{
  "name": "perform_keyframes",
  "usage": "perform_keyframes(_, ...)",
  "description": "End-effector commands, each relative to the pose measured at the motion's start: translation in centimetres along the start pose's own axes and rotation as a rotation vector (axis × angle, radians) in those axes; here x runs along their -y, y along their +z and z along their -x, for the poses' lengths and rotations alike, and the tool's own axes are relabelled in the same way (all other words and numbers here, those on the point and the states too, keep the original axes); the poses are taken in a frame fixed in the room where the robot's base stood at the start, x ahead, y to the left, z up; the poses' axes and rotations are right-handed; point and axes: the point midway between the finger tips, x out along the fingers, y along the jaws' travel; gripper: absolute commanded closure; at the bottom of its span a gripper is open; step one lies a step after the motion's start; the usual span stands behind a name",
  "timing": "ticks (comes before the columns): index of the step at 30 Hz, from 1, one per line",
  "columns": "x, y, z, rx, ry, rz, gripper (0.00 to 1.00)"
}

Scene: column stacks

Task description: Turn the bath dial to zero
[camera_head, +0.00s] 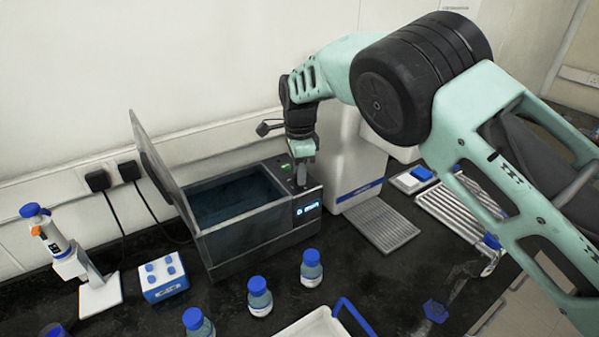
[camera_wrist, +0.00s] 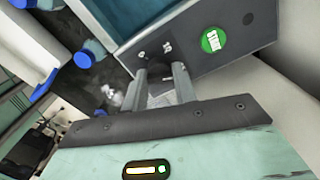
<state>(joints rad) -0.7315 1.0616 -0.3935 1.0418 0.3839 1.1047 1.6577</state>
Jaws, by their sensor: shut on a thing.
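The water bath (camera_head: 250,240) stands on the dark bench with its lid (camera_head: 160,165) raised and water (camera_head: 235,195) inside. My gripper (camera_head: 301,178) points down at the control panel at the bath's right end. In the wrist view my gripper (camera_wrist: 162,75) is shut on the bath dial, and its fingers hide most of the dial. Small white marks (camera_wrist: 168,46) show on the panel beyond the fingertips. A green START button (camera_wrist: 212,41) is beside them. A lit display (camera_head: 307,209) on the bath's front seems to read "0 min".
Blue-capped bottles (camera_head: 259,297) stand in front of the bath.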

Motion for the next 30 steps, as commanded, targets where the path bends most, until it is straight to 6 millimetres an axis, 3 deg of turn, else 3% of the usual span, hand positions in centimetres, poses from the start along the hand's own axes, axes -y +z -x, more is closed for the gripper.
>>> perform_keyframes(30, 0.05, 0.0, 0.02, 0.001, -0.003, 0.959, 0.95)
